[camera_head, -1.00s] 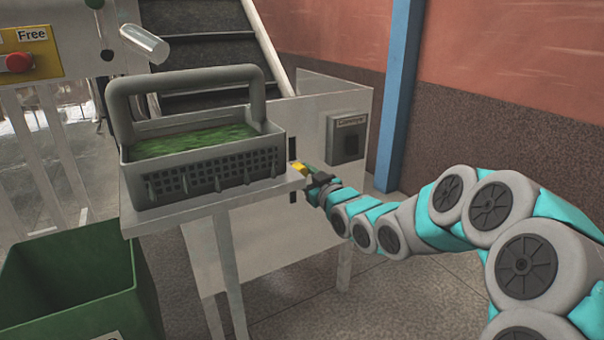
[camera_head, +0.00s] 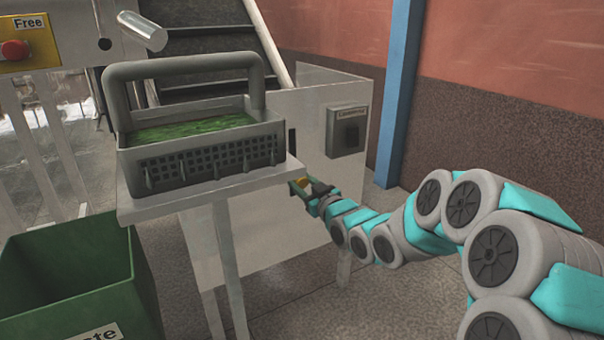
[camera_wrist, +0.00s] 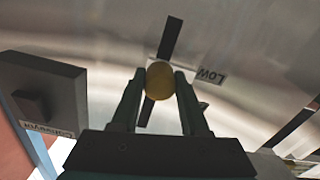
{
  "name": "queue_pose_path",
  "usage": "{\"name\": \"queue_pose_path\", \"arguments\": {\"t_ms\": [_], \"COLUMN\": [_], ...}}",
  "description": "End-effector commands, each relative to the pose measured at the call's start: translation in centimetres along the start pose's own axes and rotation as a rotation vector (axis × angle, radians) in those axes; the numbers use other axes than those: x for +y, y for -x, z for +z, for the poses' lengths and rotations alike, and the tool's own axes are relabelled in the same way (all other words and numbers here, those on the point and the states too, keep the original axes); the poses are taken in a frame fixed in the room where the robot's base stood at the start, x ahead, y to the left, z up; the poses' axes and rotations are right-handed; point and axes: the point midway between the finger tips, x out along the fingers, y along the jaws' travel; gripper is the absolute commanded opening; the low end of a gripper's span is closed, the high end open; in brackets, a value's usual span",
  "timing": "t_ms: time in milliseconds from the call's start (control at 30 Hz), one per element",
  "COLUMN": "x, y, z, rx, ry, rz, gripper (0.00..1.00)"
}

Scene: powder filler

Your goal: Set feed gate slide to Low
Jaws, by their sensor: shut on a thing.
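The feed gate slide has a round yellow knob (camera_wrist: 160,82) that sits in a dark straight slot (camera_wrist: 171,38) on a pale metal panel. In the wrist view my gripper (camera_wrist: 160,74) has one finger on each side of the knob and is shut on it. A "Low" label (camera_wrist: 209,77), upside down in this view, is right beside the knob. In the head view my gripper (camera_head: 307,190) is at the panel's side, beyond the table corner. The knob (camera_head: 299,184) shows there only as a small yellow patch, partly hidden.
A grey box with a dark switch (camera_head: 348,131) is on the panel above my gripper; it also shows in the wrist view (camera_wrist: 40,92). A table (camera_head: 200,197) bears a grey basket (camera_head: 205,163) of green material. A green bin (camera_head: 75,290) stands left. Floor is clear right.

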Motion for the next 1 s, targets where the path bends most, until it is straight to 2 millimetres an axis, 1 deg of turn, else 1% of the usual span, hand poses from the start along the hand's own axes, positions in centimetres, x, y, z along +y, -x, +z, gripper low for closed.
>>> {"name": "queue_pose_path", "arguments": {"t_ms": [33,67,333,367,600,867,1000], "x": [-0.2,-0.3,-0.3,-0.3,-0.3,-0.3,-0.3], "y": [0.0,0.0,0.1,0.1,0.0,0.1,1.0], "z": [1.1,1.3,1.4,1.4,1.3,1.2,1.3], "rx": [-0.002,-0.002,-0.005,-0.005,-0.002,-0.001,-0.003], "ry": [-0.001,-0.001,-0.001,-0.001,-0.001,0.0,0.0], "rz": [-0.001,-0.001,-0.002,-0.002,-0.001,0.0,-0.001], "gripper": [0.0,0.0,0.0,0.47,0.74,0.74,0.74]}}
